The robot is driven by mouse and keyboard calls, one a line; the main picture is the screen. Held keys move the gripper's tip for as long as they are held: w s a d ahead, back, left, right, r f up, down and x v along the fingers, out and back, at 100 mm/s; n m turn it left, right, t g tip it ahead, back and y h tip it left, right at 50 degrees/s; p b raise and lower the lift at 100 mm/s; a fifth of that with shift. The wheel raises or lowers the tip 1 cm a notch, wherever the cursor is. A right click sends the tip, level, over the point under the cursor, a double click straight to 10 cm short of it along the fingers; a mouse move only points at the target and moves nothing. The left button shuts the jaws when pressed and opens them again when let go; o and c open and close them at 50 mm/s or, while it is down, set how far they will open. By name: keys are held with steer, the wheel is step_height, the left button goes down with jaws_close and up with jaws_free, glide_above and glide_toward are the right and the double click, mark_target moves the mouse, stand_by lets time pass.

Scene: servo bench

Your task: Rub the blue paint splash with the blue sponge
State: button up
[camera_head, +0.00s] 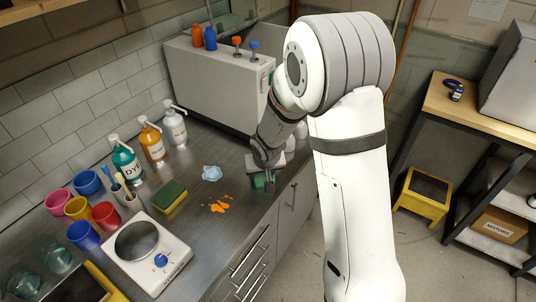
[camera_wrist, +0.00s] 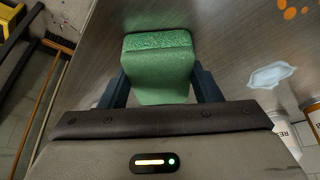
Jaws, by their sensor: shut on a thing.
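My gripper (camera_wrist: 160,88) is shut on a green sponge (camera_wrist: 158,66), with one dark finger on each side of it. The sponge looks green, not blue, and I see no blue sponge. In the head view the held sponge (camera_head: 260,181) is at the bench's front edge, partly hidden by my gripper (camera_head: 264,172). I cannot tell whether it touches the bench. The pale blue paint splash (camera_head: 211,173) lies on the metal bench top, left of the gripper and apart from the sponge. It also shows in the wrist view (camera_wrist: 270,75), right of the sponge.
An orange splash (camera_head: 220,206) lies nearer than the blue one. A yellow-and-green sponge (camera_head: 170,196) lies to the left, behind a white scale (camera_head: 146,249). Pump bottles (camera_head: 152,143), coloured cups (camera_head: 83,235) and a grey machine (camera_head: 216,85) line the wall. The bench around the splashes is clear.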

steer(key=shift+s+d, duration=0.35)
steer(key=shift+d, duration=0.05)
steer(key=shift+s+d+r+p, duration=0.15)
steer(key=shift+r+p, duration=0.15)
steer(key=shift+p, duration=0.2)
step_height(320, 180, up, 2)
steer(key=shift+r+p, duration=0.1)
steer(key=shift+p, duration=0.25)
steer(key=shift+r+p, duration=2.05)
steer(key=shift+r, duration=0.65)
